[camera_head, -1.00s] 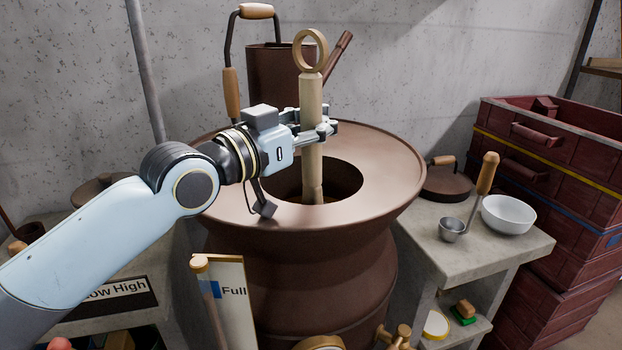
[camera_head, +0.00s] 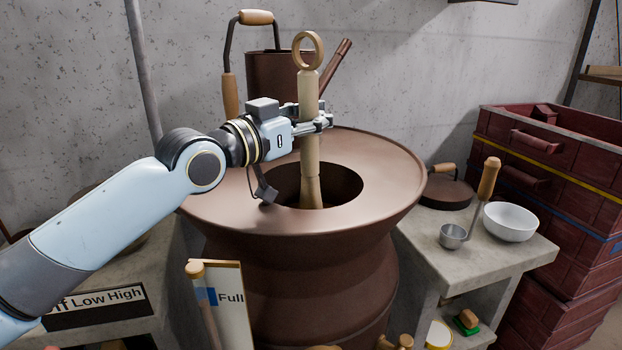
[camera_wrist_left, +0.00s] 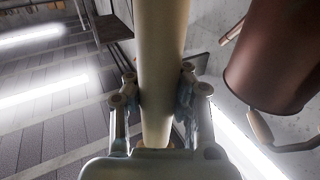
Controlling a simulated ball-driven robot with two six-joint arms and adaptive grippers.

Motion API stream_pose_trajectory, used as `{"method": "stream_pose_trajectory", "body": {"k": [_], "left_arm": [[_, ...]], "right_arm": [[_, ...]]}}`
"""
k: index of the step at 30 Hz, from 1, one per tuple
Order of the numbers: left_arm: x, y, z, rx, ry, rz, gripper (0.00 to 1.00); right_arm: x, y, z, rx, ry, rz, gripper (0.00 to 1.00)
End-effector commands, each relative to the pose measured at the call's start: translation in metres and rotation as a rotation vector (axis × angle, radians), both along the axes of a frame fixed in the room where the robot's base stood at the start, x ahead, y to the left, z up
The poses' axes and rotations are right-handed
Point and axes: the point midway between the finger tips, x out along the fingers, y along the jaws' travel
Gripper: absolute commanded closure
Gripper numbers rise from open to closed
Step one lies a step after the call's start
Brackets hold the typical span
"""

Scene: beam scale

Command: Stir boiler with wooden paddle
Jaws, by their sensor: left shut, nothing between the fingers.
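The wooden paddle (camera_head: 309,152) stands nearly upright, its ring end on top and its lower end inside the round opening of the brown boiler (camera_head: 240,210). Its tip is hidden below the rim. My left gripper (camera_head: 318,122) is at the upper part of the shaft, above the opening. In the left wrist view its fingers (camera_wrist_left: 157,92) show beside the pale shaft (camera_wrist_left: 162,40). The gripper is shut; a firm hold on the shaft cannot be made out. My right gripper is not in view.
A brown can with a wooden handle (camera_head: 268,75) stands behind the boiler. On the right, a stone bench (camera_head: 470,262) bears a ladle (camera_head: 453,236), a white bowl (camera_head: 510,222) and a lid (camera_head: 448,190). Red crates (camera_head: 560,150) stand farther right.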

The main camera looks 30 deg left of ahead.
Motion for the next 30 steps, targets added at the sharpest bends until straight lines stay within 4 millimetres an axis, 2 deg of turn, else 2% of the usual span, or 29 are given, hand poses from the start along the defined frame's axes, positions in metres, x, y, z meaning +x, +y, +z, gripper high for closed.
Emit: {"method": "stream_pose_trajectory", "body": {"k": [9,13,30], "left_arm": [[0.0,0.0,-0.001,0.001,0.002,0.0,1.0],[0.0,0.0,0.006,0.001,0.001,0.0,1.0],[0.0,0.0,0.07,0.001,-0.001,0.0,1.0]], "right_arm": [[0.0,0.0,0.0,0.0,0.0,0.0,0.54],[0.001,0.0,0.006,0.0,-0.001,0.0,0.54],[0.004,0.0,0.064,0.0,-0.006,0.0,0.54]]}}
